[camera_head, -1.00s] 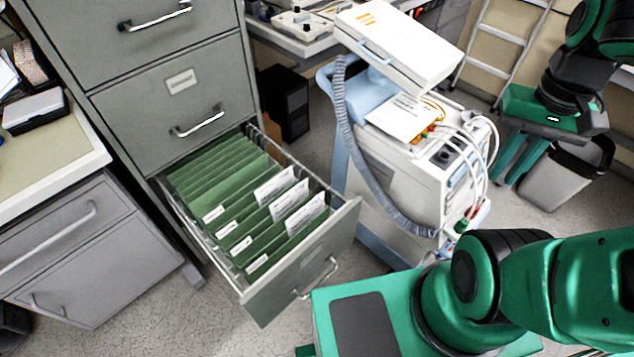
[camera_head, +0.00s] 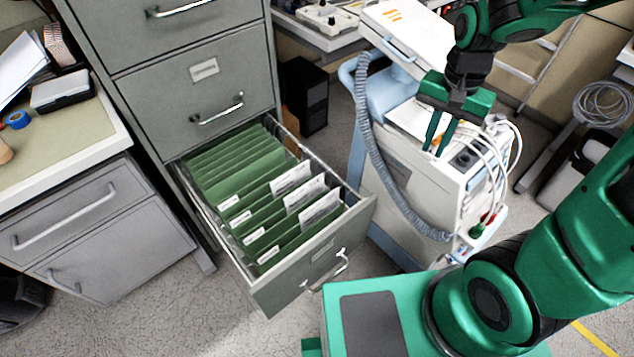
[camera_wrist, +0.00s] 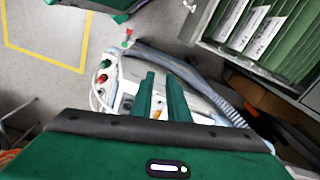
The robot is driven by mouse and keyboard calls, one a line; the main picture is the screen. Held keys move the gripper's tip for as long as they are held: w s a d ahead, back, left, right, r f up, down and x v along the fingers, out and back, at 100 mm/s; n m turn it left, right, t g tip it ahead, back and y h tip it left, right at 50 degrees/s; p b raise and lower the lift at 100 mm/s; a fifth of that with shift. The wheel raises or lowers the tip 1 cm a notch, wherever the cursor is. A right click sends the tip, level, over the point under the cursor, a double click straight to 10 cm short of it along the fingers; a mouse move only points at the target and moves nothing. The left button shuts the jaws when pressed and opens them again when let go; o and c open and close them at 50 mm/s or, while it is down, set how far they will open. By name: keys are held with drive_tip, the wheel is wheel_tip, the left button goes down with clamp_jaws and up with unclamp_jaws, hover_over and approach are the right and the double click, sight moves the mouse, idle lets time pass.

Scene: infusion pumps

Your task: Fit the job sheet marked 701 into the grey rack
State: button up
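The grey rack appears to be the open grey cabinet drawer (camera_head: 290,281), filled with green hanging folders; it also shows at the upper right of the wrist view (camera_wrist: 222,47). A white sheet (camera_head: 402,113) lies on top of the white medical cart, partly hidden by my gripper; I cannot read its number. My gripper (camera_head: 437,148) is over the cart, fingers pointing down, with a narrow gap between them and nothing visibly held. In the wrist view the gripper (camera_wrist: 160,78) has its two fingers apart above the cart.
Several white sheets (camera_head: 305,200) stand among the folders. The white cart (camera_head: 410,190) has a grey corrugated hose (camera_head: 372,150) and white cables (camera_head: 505,145). A raised white panel (camera_head: 410,30) is behind my gripper. A desk (camera_head: 75,130) is at the left.

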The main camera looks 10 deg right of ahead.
drive_tip(key=w+a+f+m, duration=0.1)
drive_tip(key=w+a+f, duration=0.4)
drive_tip(key=a+f, duration=0.5)
drive_tip(key=m, duration=0.2)
hover_over(320, 201)
wheel_tip(320, 201, down, 7)
drive_tip(key=shift+f, duration=3.9)
clamp_jaws()
wheel_tip(320, 201, up, 10)
